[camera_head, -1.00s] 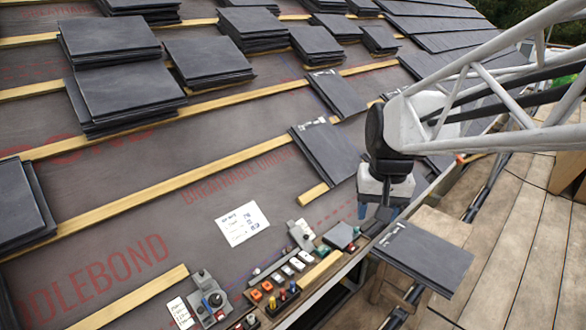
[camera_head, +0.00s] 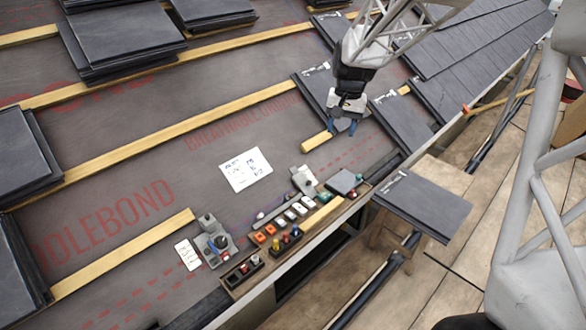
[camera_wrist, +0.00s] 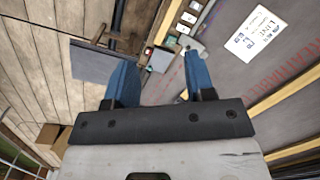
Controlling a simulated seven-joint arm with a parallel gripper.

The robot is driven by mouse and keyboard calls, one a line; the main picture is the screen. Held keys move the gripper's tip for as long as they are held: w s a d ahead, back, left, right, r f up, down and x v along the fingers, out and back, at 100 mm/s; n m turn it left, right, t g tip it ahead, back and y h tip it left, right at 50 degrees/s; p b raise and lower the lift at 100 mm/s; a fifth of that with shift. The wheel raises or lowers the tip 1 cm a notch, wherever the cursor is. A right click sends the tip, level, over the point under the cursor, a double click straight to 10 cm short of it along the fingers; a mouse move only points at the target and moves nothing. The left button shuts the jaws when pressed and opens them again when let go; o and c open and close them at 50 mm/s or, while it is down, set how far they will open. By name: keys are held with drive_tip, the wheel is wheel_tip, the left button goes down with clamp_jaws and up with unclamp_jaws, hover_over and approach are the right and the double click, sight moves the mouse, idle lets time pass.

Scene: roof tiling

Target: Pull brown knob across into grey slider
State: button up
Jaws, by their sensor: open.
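My gripper (camera_head: 342,127) is open and empty above the roof, up and to the right of a row of small controls. Its two blue fingers show apart in the wrist view (camera_wrist: 157,62), with part of the control row beyond them. A grey fixture (camera_head: 303,180) stands at the back of the row. A grey unit with a dark and blue knob (camera_head: 215,243) sits at the row's left end. I cannot tell which of these is the grey slider. A brown knob cannot be made out at this size.
The control row has orange and white switches (camera_head: 291,214) and a dark grey block (camera_head: 342,182). A white printed card (camera_head: 246,170) lies behind it. Wooden battens (camera_head: 190,135) and slate stacks (camera_head: 122,38) cover the roof. A slate (camera_head: 424,205) rests on a wooden stand at right.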

drive_tip(key=w+a+f+g, duration=0.1)
drive_tip(key=w+a+f, duration=0.2)
drive_tip(key=w+f, duration=0.6)
drive_tip(key=m+g, duration=0.2)
hover_over(291, 195)
drive_tip(key=w+d, duration=0.2)
drive_tip(key=w, duration=0.2)
wheel_tip(291, 195, down, 33)
drive_tip(key=shift+a+f+y, duration=0.25)
drive_tip(key=shift+a+y, duration=0.05)
drive_tip(key=shift+y, duration=0.1)
drive_tip(key=shift+f+g, duration=0.1)
drive_tip(key=shift+g, duration=0.2)
drive_tip(key=shift+x, duration=3.8)
clamp_jaws()
